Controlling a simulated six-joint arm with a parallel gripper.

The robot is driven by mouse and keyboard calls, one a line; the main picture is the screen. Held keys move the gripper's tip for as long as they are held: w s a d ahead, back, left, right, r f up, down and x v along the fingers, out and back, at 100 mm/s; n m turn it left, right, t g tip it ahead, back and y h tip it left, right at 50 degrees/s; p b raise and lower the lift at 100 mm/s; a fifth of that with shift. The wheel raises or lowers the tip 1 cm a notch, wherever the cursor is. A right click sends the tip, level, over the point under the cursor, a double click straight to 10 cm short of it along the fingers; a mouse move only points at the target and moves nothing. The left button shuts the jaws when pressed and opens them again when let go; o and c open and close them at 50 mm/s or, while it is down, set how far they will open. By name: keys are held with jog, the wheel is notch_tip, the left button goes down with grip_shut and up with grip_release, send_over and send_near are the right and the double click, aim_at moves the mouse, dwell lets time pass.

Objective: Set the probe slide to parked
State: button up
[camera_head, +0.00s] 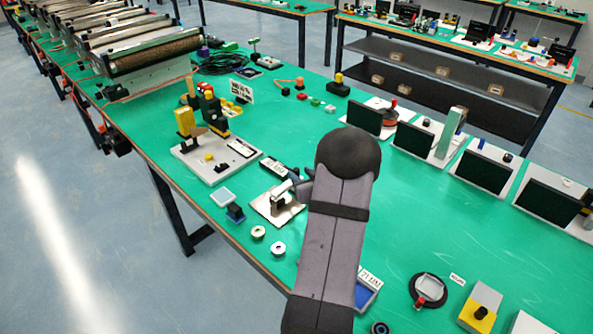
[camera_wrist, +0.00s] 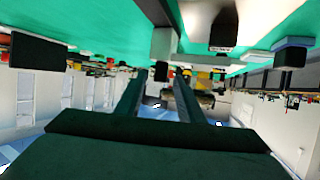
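I cannot tell for sure which part is the probe slide. A grey base plate (camera_head: 277,207) carrying a small silvery block sits near the table's left edge. My gripper (camera_head: 296,186) is beside this block, mostly hidden behind my dark arm. In the wrist view, which is upside down, my two dark green fingers (camera_wrist: 157,88) stand apart with a gap between them. I see nothing clearly held in the gap. A grey block (camera_wrist: 163,44) and a small dark part (camera_wrist: 161,71) lie just beyond the fingertips; whether they touch is unclear.
A larger grey fixture (camera_head: 205,165) with yellow and black uprights stands behind to the left. Dark screens (camera_head: 411,142) line the right side.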

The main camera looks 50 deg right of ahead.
aim_at(298, 172)
jog(key=shift+p+x, duration=0.3)
jog(key=shift+x, duration=1.6)
grip_shut()
